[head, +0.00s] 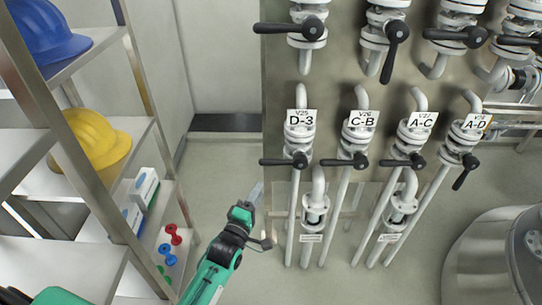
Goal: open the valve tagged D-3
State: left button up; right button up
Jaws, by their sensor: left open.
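The valve tagged D-3 (299,140) is on a white pipe, at the left end of the lower row on the panel. Its black lever (278,162) lies level, pointing left from the stem, across the upright pipe. The white D-3 tag (300,119) is just above the valve body. My left gripper (262,215) is open and empty, below and left of the D-3 lever and apart from it. My right gripper is not in view.
Valves C-B (359,140), A-C (413,140) and A-D (465,135) stand to the right; A-D's lever points down. More valves line the row above. A shelf (140,110) with helmets (92,143) is on the left. Floor between shelf and panel is clear.

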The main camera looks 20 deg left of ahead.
aim_at(273, 161)
pick_arm(q)
jog(key=w+r, duration=0.1)
jog(key=w, duration=0.3)
jog(key=w+r+p, duration=0.1)
jog(key=w, duration=0.2)
jog(key=shift+d+r, duration=0.3)
jog(key=shift+d, duration=0.1)
jog(key=w, duration=0.3)
jog(key=w+p, duration=0.1)
jog(key=w, duration=0.1)
jog(key=shift+d+r, duration=0.3)
jog(key=shift+r, duration=0.1)
jog(key=shift+w, duration=0.35)
jog(key=shift+w+d, duration=0.1)
jog(key=shift+w, duration=0.25)
grip_shut()
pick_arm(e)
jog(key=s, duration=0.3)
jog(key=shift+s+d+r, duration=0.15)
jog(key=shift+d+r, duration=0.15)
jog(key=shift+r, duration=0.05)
